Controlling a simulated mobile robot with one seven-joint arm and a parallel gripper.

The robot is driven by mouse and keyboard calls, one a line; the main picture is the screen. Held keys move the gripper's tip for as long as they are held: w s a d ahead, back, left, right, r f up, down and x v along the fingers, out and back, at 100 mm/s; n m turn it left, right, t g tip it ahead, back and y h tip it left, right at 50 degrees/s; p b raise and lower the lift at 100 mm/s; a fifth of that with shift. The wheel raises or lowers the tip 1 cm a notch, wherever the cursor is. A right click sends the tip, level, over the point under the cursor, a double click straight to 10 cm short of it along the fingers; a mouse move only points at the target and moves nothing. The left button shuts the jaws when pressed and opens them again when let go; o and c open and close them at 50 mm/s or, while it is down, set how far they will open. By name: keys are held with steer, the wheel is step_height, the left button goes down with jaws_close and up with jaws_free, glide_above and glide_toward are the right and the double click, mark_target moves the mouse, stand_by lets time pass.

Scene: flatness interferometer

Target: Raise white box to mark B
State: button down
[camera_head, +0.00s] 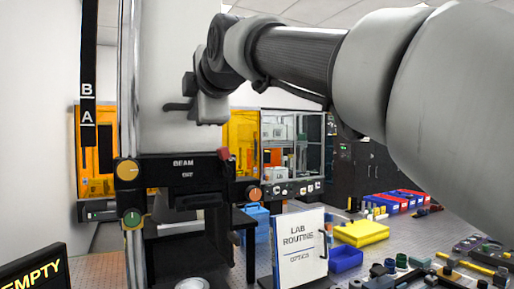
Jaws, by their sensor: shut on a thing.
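The white box (165,60) is a tall pale housing beside a vertical metal rail (131,75). A black unit labelled BEAM OUT (183,168) is at its lower end. A black strip to the left bears mark B (87,90) above mark A (87,117). The box's bottom edge shows lower in the picture than both marks. My gripper (192,106) is at the right side of the box, shut on part of it. The exact grip point is hard to make out against the dark fingers.
Yellow (127,169), green (131,218), red (224,154) and orange (253,194) knobs surround the black unit. A LAB ROUTINE binder (301,247) stands in front, right of centre. Bins and small parts crowd the right bench. An EMPTY sign (32,273) is at lower left.

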steer(key=shift+r+p, duration=1.25)
steer(key=shift+r, duration=0.65)
steer(key=shift+r+t+p, duration=0.3)
steer(key=shift+r+p, duration=0.3)
steer(key=shift+r, duration=0.05)
steer(key=c, duration=1.8)
jaws_free()
steer(key=shift+f, duration=0.15)
steer(key=shift+s, duration=0.1)
